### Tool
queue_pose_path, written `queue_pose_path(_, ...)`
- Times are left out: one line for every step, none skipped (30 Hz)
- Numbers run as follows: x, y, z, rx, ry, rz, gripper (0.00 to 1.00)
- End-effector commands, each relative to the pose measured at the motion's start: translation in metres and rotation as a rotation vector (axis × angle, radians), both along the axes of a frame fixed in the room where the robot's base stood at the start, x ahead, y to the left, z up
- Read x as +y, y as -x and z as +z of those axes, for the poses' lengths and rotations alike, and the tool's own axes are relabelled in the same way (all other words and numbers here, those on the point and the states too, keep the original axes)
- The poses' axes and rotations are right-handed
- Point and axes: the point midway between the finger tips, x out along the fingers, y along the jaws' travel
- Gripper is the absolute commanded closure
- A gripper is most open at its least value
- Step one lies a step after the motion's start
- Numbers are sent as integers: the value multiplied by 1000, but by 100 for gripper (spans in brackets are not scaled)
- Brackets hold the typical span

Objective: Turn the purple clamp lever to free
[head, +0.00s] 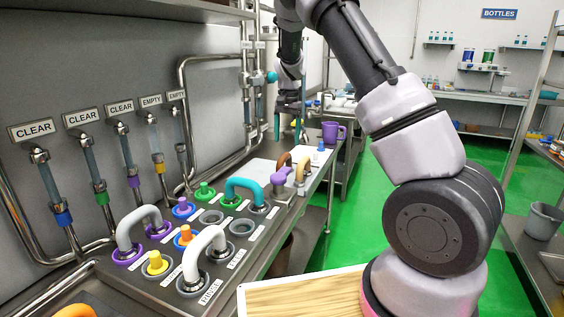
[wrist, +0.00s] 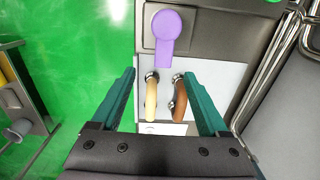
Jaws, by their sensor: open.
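The purple clamp lever (wrist: 166,30) shows at the top middle of the wrist view, a round hub with a flat arm pointing down the picture. It sits on a grey base on the bench. In the head view the purple lever (head: 280,176) is beside the tan and brown handles. My gripper (wrist: 160,77) is open and empty, its two green fingers apart. In the wrist view the lever lies beyond the fingertips, touching neither. In the head view my gripper (head: 288,128) hangs above the far part of the bench, beyond the lever.
A cream handle (wrist: 151,98) and a brown handle (wrist: 178,100) stand on a white plate, between the fingers in the wrist picture. A purple mug (head: 331,133) stands near the gripper. Pipes (head: 215,60) line the wall at left. Green floor (head: 385,215) is open at right.

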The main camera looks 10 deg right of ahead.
Motion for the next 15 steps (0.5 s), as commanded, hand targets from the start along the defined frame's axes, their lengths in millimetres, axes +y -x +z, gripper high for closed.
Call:
queue_pose_path(3,-4,-8,6,14,3,22)
queue_pose_path(3,-5,-10,9,18,4,22)
queue_pose_path(4,-7,-13,10,24,4,22)
queue_pose_path(4,-7,-15,11,26,4,22)
queue_pose_path(4,-8,-17,12,27,4,22)
queue_pose_path(4,-8,-20,13,29,4,22)
queue_pose_path(4,-8,-22,13,29,3,22)
queue_pose_path(4,-8,-26,14,29,3,22)
queue_pose_path(4,-7,-31,14,29,3,22)
queue_pose_path(4,-7,-36,14,29,3,22)
queue_pose_path(4,-7,-42,16,29,3,22)
queue_pose_path(4,-7,-49,16,29,3,22)
queue_pose_path(4,-7,-55,15,28,4,22)
queue_pose_path(4,-7,-61,16,29,4,22)
queue_pose_path(4,-7,-69,14,29,4,22)
